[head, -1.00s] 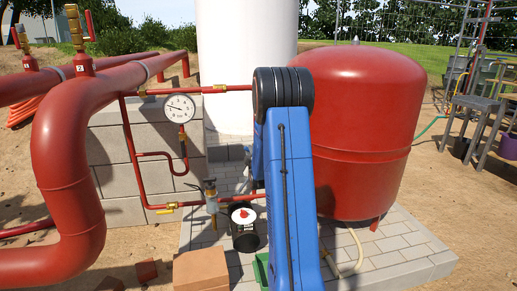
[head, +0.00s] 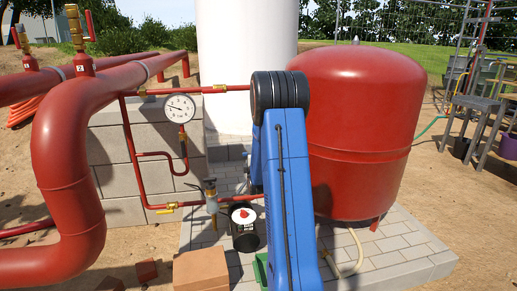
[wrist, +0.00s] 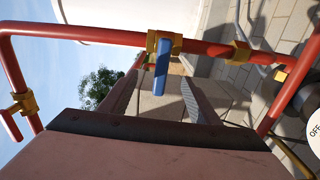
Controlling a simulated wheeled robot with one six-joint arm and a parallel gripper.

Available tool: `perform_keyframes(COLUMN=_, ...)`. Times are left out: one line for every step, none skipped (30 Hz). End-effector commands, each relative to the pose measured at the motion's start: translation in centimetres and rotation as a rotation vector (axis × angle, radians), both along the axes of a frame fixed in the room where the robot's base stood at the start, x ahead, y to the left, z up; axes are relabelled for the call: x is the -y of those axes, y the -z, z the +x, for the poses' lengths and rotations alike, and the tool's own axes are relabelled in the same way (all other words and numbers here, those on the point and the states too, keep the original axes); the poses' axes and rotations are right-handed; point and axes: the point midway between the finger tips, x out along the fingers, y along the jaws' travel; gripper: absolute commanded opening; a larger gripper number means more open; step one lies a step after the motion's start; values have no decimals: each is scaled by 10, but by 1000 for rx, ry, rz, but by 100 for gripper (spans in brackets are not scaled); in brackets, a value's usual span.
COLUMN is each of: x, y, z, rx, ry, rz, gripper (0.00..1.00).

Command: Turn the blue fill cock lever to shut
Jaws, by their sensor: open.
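The blue lever (wrist: 162,66) sits on a brass cock body (wrist: 160,42) on a red pipe in the wrist view. It sticks out from the cock toward my camera, across the pipe's line. My gripper (wrist: 164,80) is open, with one dark finger on each side of the lever's line. The lever appears between the fingers; whether its end is inside the jaws or just beyond them, I cannot tell. I see no contact. In the head view, my blue arm hides the lever.
Red pipes surround the spot, with another brass fitting (wrist: 238,53) along the same pipe. A round pressure gauge (head: 179,108) hangs left of my arm, and a red tank (head: 357,135) stands close on its right.

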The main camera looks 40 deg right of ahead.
Motion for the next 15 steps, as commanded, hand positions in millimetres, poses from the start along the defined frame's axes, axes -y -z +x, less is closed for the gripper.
perform_keyframes(x=0, y=0, z=0, rx=0, ry=0, rz=0, gripper=56)
perform_keyframes(x=0, y=0, z=0, rx=0, ry=0, rz=0, gripper=56)
perform_keyframes(x=0, y=0, z=0, rx=0, ry=0, rz=0, gripper=56)
perform_keyframes(x=-1, y=0, z=-1, rx=0, ry=0, rz=0, gripper=56)
perform_keyframes(x=-1, y=0, z=-2, rx=0, ry=0, rz=0, gripper=56)
perform_keyframes(x=-2, y=-1, z=-4, rx=0, ry=0, rz=0, gripper=56)
perform_keyframes(x=-4, y=-1, z=-6, rx=0, ry=0, rz=0, gripper=56)
perform_keyframes(x=-5, y=-1, z=-9, rx=0, ry=0, rz=0, gripper=56)
perform_keyframes(x=-8, y=0, z=-12, rx=0, ry=0, rz=0, gripper=56)
perform_keyframes(x=-9, y=0, z=-15, rx=1, ry=0, rz=1, gripper=56)
perform_keyframes(x=-10, y=0, z=-17, rx=1, ry=0, rz=1, gripper=56)
perform_keyframes(x=-12, y=0, z=-20, rx=1, ry=0, rz=-1, gripper=56)
perform_keyframes(x=-14, y=0, z=-23, rx=1, ry=0, rz=1, gripper=56)
perform_keyframes(x=-16, y=0, z=-26, rx=1, ry=0, rz=1, gripper=56)
perform_keyframes(x=-18, y=-1, z=-29, rx=1, ry=0, rz=1, gripper=56)
